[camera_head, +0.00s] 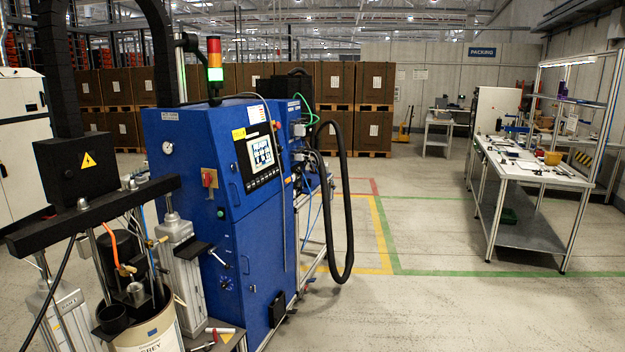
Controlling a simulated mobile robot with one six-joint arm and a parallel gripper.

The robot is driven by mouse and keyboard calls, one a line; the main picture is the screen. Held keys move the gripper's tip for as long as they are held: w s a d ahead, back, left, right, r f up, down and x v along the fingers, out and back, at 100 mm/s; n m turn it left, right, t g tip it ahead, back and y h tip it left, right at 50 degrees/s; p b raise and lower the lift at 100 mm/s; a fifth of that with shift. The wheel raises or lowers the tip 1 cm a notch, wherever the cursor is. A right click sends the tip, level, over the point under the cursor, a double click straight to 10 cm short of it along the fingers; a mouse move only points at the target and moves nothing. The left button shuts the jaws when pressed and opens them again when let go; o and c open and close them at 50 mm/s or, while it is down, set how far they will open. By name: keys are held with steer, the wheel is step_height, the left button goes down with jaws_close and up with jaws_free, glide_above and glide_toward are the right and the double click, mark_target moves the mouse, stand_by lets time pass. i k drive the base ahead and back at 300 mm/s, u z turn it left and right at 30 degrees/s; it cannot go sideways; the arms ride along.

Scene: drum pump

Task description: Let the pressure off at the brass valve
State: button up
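A drum pump stands at the lower left, with a black crossbeam (95,215) above a drum (150,335) that the frame's lower edge cuts off. A small brass fitting (125,269), which looks like the brass valve, sits low among the pump's rods, at the end of an orange hose (108,235). A second small brass-coloured piece (156,242) is to its upper right, near a thin blue hose. Both are too small to tell whether they are open or shut. My gripper is not in view.
The floor (440,310) at front right is clear, up to a workbench (530,170).

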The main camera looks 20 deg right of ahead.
mark_target(132, 268)
steer(key=u, duration=0.15)
steer(key=i, duration=0.95)
steer(key=z, duration=0.15)
steer(key=k, duration=0.95)
steer(key=u, duration=0.15)
steer(key=i, duration=0.7)
